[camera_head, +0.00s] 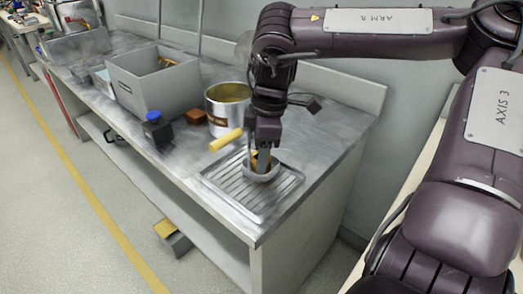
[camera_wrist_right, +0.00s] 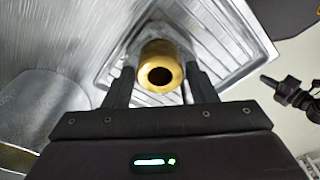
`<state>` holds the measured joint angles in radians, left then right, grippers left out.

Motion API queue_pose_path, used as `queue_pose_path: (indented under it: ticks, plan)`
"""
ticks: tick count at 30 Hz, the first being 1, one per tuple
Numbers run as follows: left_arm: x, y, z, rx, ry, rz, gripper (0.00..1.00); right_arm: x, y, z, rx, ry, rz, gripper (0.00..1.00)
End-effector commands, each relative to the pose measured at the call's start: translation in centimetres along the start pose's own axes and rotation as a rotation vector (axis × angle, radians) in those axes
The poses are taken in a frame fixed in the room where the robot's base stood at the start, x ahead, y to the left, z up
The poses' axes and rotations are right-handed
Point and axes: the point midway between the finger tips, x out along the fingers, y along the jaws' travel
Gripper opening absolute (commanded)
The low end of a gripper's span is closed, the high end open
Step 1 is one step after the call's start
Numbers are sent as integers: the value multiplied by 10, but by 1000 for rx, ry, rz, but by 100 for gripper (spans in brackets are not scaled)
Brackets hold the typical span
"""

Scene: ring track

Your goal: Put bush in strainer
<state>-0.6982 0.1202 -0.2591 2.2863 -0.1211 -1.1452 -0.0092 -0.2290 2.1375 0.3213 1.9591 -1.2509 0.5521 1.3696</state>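The brass bush (camera_wrist_right: 160,72) is a short golden cylinder with a dark bore, seen between my right gripper's fingertips in the wrist view. My right gripper (camera_head: 262,160) points down at the strainer and looks shut on the bush, with a finger against each side. The strainer (camera_head: 262,174) is a grey bowl on the ribbed tray, near the yellow handle (camera_head: 226,140). The bush is low at the bowl's opening; the gripper partly hides it, so I cannot tell if it touches the bottom. My left gripper is not in view.
The ribbed metal drain tray (camera_head: 225,183) lies at the near end of the bench. A metal pot (camera_head: 228,108), a brown block (camera_head: 196,117), a dark blue container (camera_head: 157,131) and a grey bin (camera_head: 150,92) stand behind and left. A wall closes the back side.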

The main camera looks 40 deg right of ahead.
Motion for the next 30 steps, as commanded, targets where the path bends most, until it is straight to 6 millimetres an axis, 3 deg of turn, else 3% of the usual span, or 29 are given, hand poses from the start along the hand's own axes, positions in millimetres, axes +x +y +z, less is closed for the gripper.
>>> queue_pose_path:
  ticks: [3, 11, 24, 30]
  plan:
    - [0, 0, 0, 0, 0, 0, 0, 0, 0, 0, 0, 0, 0, 66]
    - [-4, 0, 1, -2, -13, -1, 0, -12, 1, -1, 0, 1, 3, 66]
    - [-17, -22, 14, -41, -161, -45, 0, -100, 0, -1, 0, 1, 4, 66]
    - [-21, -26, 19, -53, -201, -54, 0, -120, 0, -1, 0, 0, 2, 66]
